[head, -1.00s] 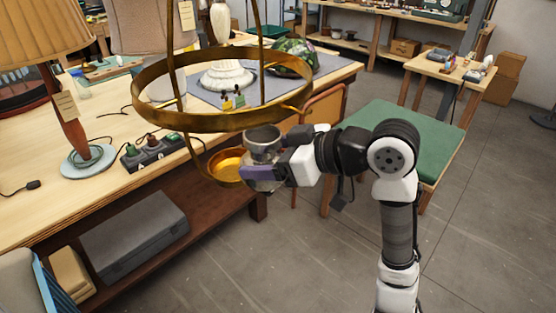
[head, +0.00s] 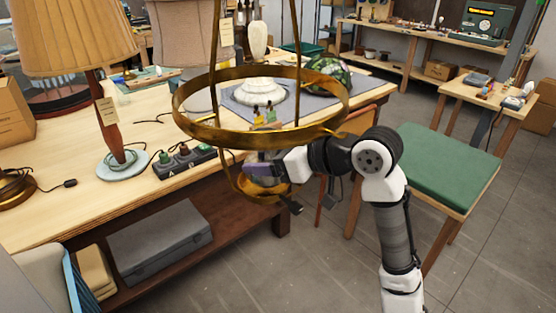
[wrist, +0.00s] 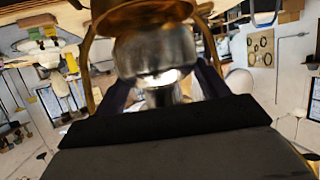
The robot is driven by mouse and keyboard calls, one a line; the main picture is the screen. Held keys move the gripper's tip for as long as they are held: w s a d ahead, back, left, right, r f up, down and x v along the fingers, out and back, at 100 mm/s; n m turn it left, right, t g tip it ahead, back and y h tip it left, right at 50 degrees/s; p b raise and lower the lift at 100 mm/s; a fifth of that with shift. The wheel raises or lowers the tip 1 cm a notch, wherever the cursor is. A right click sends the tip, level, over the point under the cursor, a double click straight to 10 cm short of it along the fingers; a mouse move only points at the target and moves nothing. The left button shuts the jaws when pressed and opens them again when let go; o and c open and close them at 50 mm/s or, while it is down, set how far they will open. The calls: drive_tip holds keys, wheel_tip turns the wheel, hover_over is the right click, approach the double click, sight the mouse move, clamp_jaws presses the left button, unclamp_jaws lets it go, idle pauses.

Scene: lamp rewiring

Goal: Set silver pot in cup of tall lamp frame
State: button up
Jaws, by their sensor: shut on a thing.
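The tall lamp frame is brass, with a wide ring (head: 190,124) on upright rods and a small brass cup (head: 244,190) hanging below it. The silver pot (wrist: 158,52) is a shiny round vessel held between my fingers in the wrist view. A brass curve passes close above it there. My gripper (head: 260,170) is shut on the pot, under the ring and at the cup in the head view. The ring and fingers hide most of the pot in the head view, so I cannot tell whether it touches the cup.
The workbench (head: 60,215) behind holds a lamp with a pleated shade (head: 75,38), a power strip (head: 185,162) and a stained-glass shade (head: 328,75). A green-topped stool (head: 448,150) stands to the right. Open floor lies in front.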

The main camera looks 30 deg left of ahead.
drive_tip(key=shift+w+a, duration=0.1)
drive_tip(key=shift+a, duration=0.3)
drive_tip(key=shift+a+f, duration=0.15)
drive_tip(key=shift+a, duration=0.1)
drive_tip(key=shift+f+b, duration=1.1)
drive_tip(key=shift+f, duration=0.15)
drive_tip(key=shift+f, duration=0.25)
drive_tip(key=o, duration=1.4)
drive_tip(key=shift+c, duration=0.2)
drive_tip(key=shift+d, duration=0.1)
